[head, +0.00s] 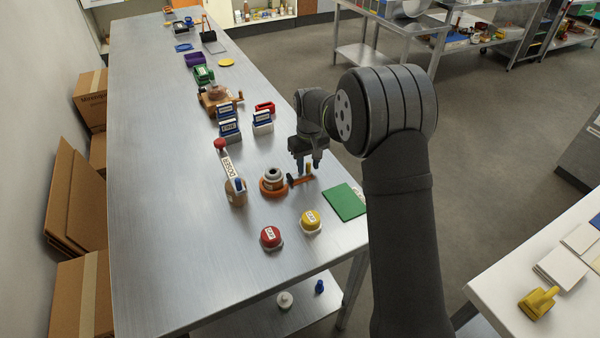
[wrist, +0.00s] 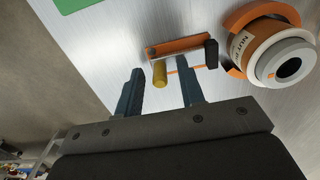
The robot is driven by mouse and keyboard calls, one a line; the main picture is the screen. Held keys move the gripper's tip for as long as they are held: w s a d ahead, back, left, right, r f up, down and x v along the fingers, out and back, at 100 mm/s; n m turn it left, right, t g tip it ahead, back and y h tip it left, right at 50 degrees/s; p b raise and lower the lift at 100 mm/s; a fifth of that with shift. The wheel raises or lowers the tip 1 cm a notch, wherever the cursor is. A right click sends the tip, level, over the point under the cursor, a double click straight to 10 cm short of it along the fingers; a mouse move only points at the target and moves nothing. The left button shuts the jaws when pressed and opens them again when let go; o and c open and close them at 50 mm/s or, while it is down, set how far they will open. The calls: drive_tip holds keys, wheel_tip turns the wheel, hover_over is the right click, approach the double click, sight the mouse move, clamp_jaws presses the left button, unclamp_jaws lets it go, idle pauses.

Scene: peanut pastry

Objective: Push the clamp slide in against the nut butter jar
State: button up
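The nut butter jar (head: 272,177) is upright in an orange curved holder (head: 265,191); the wrist view also shows the jar (wrist: 243,45) and holder (wrist: 233,20). The clamp slide is an orange bar (head: 301,180) with a black pad (wrist: 211,54) facing the jar and a yellow knob (wrist: 160,73) at its outer end. In the wrist view, a small gap shows between pad and jar. My gripper (head: 312,165) is open above the slide's outer end. In the wrist view, the knob appears between my fingers (wrist: 159,88), with space on both sides.
A red CAP button (head: 271,238) and a yellow CAP button (head: 310,221) stand in front of the jar. A doser (head: 234,186) stands at its left, a green mat (head: 344,202) at right. Labelled containers (head: 229,125) stand behind. The table's left side is clear.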

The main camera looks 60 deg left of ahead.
drive_tip(key=shift+c, duration=0.3)
clamp_jaws()
drive_tip(key=shift+s, duration=0.1)
